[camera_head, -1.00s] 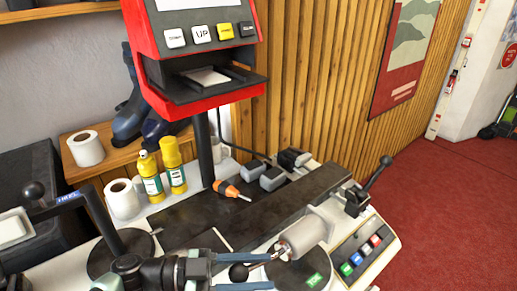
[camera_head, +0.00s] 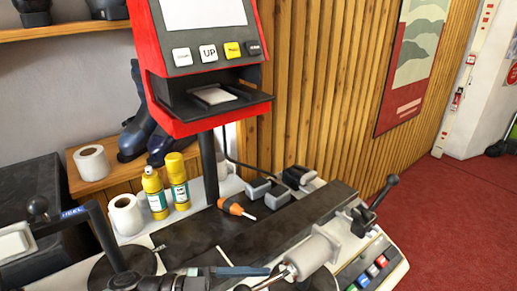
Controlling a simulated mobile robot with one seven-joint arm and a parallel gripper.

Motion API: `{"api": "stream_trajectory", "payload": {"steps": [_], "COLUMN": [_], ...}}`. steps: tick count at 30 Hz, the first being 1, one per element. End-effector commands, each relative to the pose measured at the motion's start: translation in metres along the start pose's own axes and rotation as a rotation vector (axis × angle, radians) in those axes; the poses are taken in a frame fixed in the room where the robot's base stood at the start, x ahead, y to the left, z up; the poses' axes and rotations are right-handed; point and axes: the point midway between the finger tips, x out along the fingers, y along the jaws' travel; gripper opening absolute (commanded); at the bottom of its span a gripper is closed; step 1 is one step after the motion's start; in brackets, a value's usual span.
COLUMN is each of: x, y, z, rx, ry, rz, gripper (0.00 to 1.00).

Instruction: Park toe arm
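The toe arm is seen in part at the bottom edge of the head view: a thin metal rod (camera_head: 270,281) runs from a grey cylinder (camera_head: 317,252) to a dark ball knob (camera_head: 243,288), cut off by the frame edge. My gripper (camera_head: 262,280) comes in from the left beside the knob. Its upper blue-grey finger lies just above the knob with a small gap; the lower finger is mostly out of frame. It looks open and does not visibly hold the knob. The heel arm (camera_head: 75,212), marked HEEL, stands at left with a dark knob.
A red-framed control panel (camera_head: 205,45) rises behind the bench. Yellow bottles (camera_head: 154,193), paper rolls (camera_head: 126,215), an orange screwdriver (camera_head: 232,207) and grey blocks (camera_head: 258,188) sit on the bench. A black lever (camera_head: 380,200) and coloured buttons (camera_head: 372,270) are at right. Red floor is clear beyond.

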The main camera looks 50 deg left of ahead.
Motion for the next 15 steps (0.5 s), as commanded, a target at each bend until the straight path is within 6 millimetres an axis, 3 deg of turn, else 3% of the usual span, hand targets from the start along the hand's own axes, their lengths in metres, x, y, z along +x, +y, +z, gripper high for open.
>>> {"api": "stream_trajectory", "payload": {"steps": [15], "x": [-0.103], "y": [0.0], "z": [0.002], "rx": [0.001], "ry": [-0.004], "rz": [-0.005], "gripper": [0.76]}}
